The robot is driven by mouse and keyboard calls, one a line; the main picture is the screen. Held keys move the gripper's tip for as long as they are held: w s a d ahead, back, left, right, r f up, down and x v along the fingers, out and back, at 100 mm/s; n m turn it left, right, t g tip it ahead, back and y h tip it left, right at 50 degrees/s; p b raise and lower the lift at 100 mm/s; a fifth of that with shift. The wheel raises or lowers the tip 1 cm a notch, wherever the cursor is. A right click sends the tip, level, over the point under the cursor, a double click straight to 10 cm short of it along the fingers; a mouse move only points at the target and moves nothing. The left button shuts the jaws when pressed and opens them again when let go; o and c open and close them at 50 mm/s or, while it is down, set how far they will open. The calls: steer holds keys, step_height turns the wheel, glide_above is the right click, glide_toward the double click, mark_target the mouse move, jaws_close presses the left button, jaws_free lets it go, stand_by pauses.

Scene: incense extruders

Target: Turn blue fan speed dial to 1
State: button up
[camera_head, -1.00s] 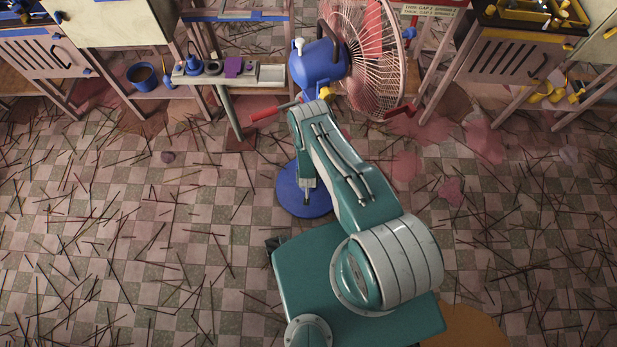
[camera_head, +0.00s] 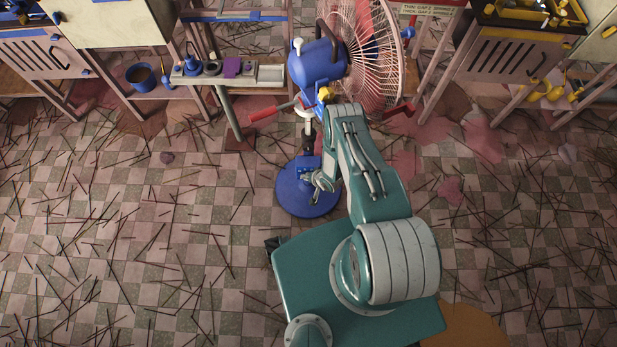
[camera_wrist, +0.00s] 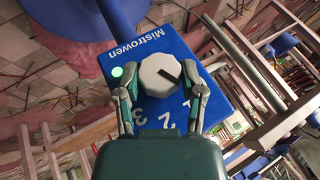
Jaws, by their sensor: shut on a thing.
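The blue fan shows in the head view with its motor housing (camera_head: 318,62), wire cage (camera_head: 365,60) and round base (camera_head: 300,203). In the wrist view its blue control box (camera_wrist: 110,62) is marked "Mistrowen" and has a lit green spot (camera_wrist: 116,72). The pale dial (camera_wrist: 152,82) has a dark pointer mark slanting toward the lower right, on the side of the 1. The numbers 1, 2 and 3 run along its near side, partly covered. My gripper (camera_wrist: 160,88) has a finger on each side of the dial, shut on it. In the head view my gripper (camera_head: 320,182) is at the fan base.
A shelf (camera_head: 268,74) with small items and a dark blue pot (camera_head: 141,76) stand at the back left. A slotted cabinet (camera_head: 512,60) is at the back right.

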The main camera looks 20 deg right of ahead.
steer(key=shift+w+d+t+y, duration=0.15)
steer(key=shift+t+y, duration=0.15)
steer(key=shift+y, duration=0.3)
steer(key=o, duration=1.1)
steer(key=shift+o, duration=0.2)
step_height(320, 180, up, 10)
steer(key=shift+f, duration=0.1)
steer(key=shift+s, duration=0.2)
